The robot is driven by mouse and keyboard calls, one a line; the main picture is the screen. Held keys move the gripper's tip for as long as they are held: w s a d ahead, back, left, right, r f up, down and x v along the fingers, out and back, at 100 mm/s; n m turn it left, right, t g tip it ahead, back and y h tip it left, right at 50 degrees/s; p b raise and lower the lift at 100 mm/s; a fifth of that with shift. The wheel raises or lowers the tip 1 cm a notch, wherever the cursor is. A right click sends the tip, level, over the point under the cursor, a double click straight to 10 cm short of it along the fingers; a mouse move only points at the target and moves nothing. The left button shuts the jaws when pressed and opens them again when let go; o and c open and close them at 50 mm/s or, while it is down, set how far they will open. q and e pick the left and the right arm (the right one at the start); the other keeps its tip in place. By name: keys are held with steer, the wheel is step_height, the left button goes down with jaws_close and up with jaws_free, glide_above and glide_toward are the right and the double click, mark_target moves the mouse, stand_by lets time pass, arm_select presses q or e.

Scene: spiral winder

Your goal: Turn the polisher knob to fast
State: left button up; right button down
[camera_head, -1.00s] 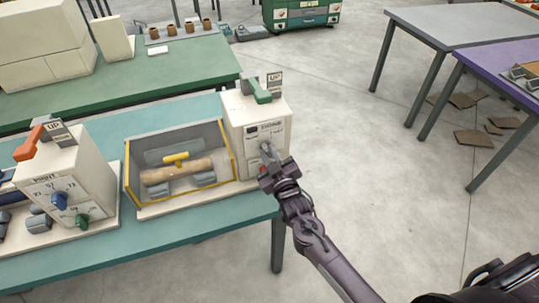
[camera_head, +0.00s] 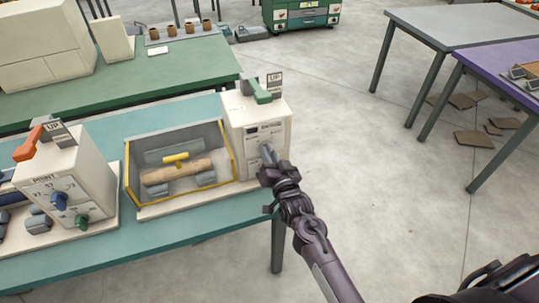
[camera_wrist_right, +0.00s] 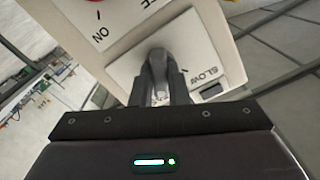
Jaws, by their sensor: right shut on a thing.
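The polisher machine is a cream box (camera_head: 243,127) with a green lever (camera_head: 260,92) and an "UP" sign on top, at the right end of the teal table. Its grey knob (camera_head: 267,153) sits on the front face. My right gripper (camera_head: 270,167) is at this face, shut on the knob. In the right wrist view, the knob (camera_wrist_right: 157,63) is between the two fingers (camera_wrist_right: 159,92). A "SLOW" label (camera_wrist_right: 203,77) is right of it; a "fast" label is not readable. The left gripper is not in view.
A yellow-edged open case (camera_head: 180,205) holding a wooden roller (camera_head: 176,171) adjoins the machine on the left. Another cream box with blue and green knobs (camera_head: 59,200) stands farther left. Open floor lies right of the teal table (camera_head: 150,238).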

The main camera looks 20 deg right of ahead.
steer(key=shift+m, duration=1.1)
steer(key=c, duration=1.4)
jaws_free()
steer(key=s+b, duration=0.2)
steer(key=s, duration=0.5)
steer(key=shift+s+d, duration=0.15)
steer(key=shift+s, duration=0.25)
